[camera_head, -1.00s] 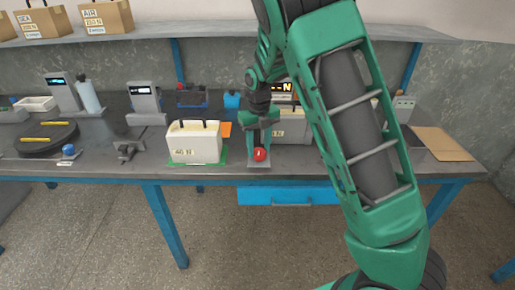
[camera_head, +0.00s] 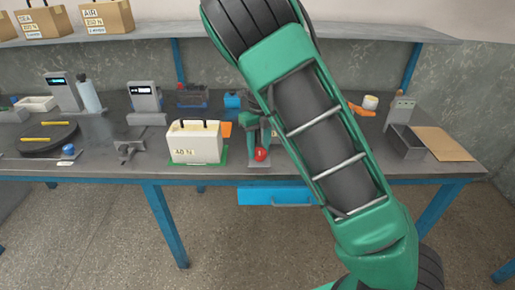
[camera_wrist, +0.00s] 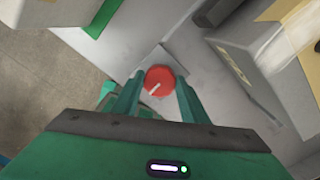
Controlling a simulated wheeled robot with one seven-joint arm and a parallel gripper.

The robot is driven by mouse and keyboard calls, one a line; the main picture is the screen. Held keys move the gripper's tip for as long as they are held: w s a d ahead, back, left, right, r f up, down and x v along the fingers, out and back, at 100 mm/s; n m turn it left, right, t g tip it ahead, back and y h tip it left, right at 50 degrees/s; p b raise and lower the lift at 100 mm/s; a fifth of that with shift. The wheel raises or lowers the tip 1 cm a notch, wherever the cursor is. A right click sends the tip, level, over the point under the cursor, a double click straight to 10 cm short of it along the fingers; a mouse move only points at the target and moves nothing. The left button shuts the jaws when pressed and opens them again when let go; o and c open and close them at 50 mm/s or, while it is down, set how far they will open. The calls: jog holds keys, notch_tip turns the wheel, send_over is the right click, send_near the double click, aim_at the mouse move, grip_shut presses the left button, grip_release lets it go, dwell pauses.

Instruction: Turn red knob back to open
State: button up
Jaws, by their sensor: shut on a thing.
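The red knob (camera_head: 261,154) sits on a small grey base (camera_head: 258,164) near the front edge of the workbench. In the head view my gripper (camera_head: 259,140) is just behind the knob, and my large arm link hides much of what is to the right.
A white battery box labelled 40 N (camera_head: 195,143) stands on a green mat to the left. A blue drawer (camera_head: 275,196) is below the bench edge. A grey open box (camera_head: 406,143) and a brown board (camera_head: 447,144) lie at the right.

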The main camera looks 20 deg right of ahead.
aim_at(260, 150)
jog(key=o, duration=1.1)
notch_tip(260, 150, up, 11)
jog(key=shift+w+f, duration=0.15)
jog(key=shift+f, duration=0.05)
jog(key=shift+d, duration=0.15)
jog(key=s+d+r+m+y, duration=0.25)
jog(key=s+d+m, duration=1.2)
jog(key=m, duration=0.75)
jog(key=s+d+m, duration=0.1)
jog(key=s+m, duration=0.7)
jog(key=s+f+m+h, duration=0.1)
jog(key=s+m, duration=0.7)
jog(key=s+d+m+h, duration=0.1)
jog(key=s+m, duration=0.6)
jog(key=s, duration=0.1)
jog(key=shift+s+d+f+m, duration=0.3)
jog(key=shift+f+m, duration=0.1)
